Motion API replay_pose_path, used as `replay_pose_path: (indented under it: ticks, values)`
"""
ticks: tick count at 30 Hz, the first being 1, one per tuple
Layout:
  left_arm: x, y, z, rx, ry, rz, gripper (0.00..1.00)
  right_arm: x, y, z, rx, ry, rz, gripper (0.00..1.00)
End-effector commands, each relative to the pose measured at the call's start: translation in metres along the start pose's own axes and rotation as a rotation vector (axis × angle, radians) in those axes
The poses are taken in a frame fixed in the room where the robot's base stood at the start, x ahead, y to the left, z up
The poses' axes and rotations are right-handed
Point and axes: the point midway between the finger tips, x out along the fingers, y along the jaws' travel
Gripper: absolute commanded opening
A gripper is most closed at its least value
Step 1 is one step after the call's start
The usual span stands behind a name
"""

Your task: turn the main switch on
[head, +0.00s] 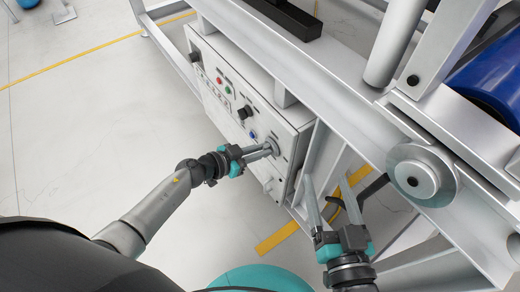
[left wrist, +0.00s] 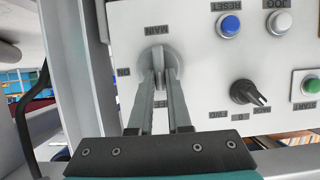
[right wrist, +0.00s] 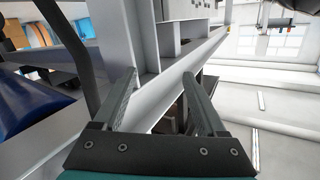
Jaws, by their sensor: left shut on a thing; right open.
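The main switch (left wrist: 158,62) is a grey knob on a round plate on the white control panel, under an upside-down MAIN label in the left wrist view. My left gripper (left wrist: 160,75) is shut on the knob, its fingers on either side of it. In the head view my left gripper (head: 268,149) reaches the right end of the control panel (head: 232,92). The fingers hide part of the lower label, so the switch's position is hard to read. My right gripper (head: 329,190) is open and empty beside the frame, right of the panel; its fingers also show in the right wrist view (right wrist: 160,95).
Near the switch are a blue RESET button (left wrist: 229,25), a white JOG button (left wrist: 279,21), a black selector knob (left wrist: 248,92) and a green button (left wrist: 312,85). The conveyor frame (head: 330,75) and a roller (head: 413,181) stand close to my right gripper. Open floor lies left.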

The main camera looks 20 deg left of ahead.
Motion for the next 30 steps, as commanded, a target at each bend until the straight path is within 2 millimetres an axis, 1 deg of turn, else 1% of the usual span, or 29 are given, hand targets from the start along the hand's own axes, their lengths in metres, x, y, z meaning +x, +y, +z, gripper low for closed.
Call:
replay_pose_path:
  ticks: [13, 16, 24, 30]
  values:
    - [0.000, 0.001, 0.000, 0.020, -0.001, -0.007, 0.00, 0.000, 0.000, 0.001, -0.002, -0.014, 0.001, 0.74]
    - [-0.001, 0.002, 0.000, 0.049, -0.002, -0.020, 0.00, 0.003, 0.005, 0.000, -0.014, -0.044, 0.010, 0.74]
    - [0.000, 0.005, 0.001, 0.212, -0.002, -0.090, 0.00, 0.005, 0.013, 0.006, -0.038, -0.157, 0.030, 0.74]
    - [0.001, 0.008, 0.003, 0.368, 0.000, -0.157, 0.00, 0.005, 0.013, 0.009, -0.037, -0.158, 0.029, 0.74]
